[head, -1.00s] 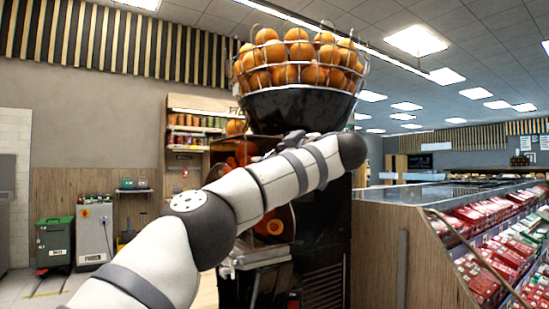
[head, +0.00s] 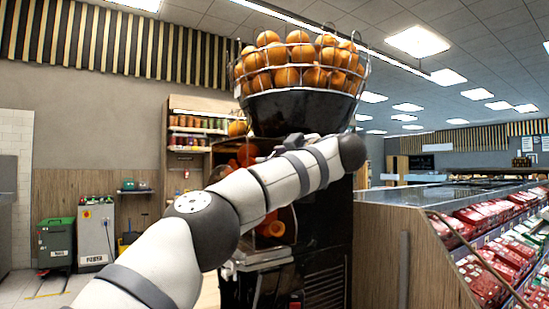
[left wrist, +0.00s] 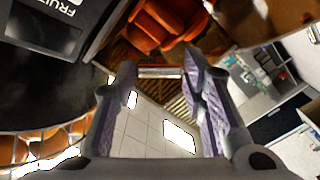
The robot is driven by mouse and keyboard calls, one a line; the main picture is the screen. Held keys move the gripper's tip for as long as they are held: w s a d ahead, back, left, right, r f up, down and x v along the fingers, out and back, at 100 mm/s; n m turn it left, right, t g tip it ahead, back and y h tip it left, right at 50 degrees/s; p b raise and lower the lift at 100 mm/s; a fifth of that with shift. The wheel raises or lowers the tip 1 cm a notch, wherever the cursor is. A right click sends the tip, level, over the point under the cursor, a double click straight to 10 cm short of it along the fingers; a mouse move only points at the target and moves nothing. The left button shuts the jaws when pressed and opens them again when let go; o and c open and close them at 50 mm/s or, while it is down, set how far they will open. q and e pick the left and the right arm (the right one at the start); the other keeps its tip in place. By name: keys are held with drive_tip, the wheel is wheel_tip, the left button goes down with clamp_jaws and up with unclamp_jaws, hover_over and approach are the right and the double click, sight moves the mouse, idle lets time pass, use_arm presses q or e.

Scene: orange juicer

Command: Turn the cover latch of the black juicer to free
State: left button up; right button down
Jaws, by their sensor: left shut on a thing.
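The black juicer (head: 325,225) stands in the middle of the head view, its front partly hidden by my left arm. Oranges show behind its cover. My left gripper (head: 276,147) is at the upper front of the juicer, mostly hidden by my wrist. In the left wrist view my left gripper (left wrist: 160,74) has its two purple-grey fingers on either side of a short pale metallic bar, which looks like the cover latch (left wrist: 160,71). The fingers are shut on it. How far the latch is turned cannot be told. My right gripper is not in view.
A wire basket of oranges (head: 300,68) sits on top of the juicer. A refrigerated counter with red packs (head: 490,215) is close on the right. A shelf of bottles (head: 195,130) stands behind. A green bin (head: 55,243) and a grey cabinet (head: 96,237) are at the left.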

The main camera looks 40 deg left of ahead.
use_arm(q)
drive_tip(key=shift+n+p, duration=0.45)
drive_tip(key=shift+n, duration=4.25)
drive_tip(key=o, duration=1.2)
drive_tip(key=shift+c, duration=0.2)
drive_tip(key=shift+d, duration=0.15)
drive_tip(key=v, duration=1.1)
drive_tip(key=shift+s+d, duration=0.2)
drive_tip(key=shift+d, duration=0.15)
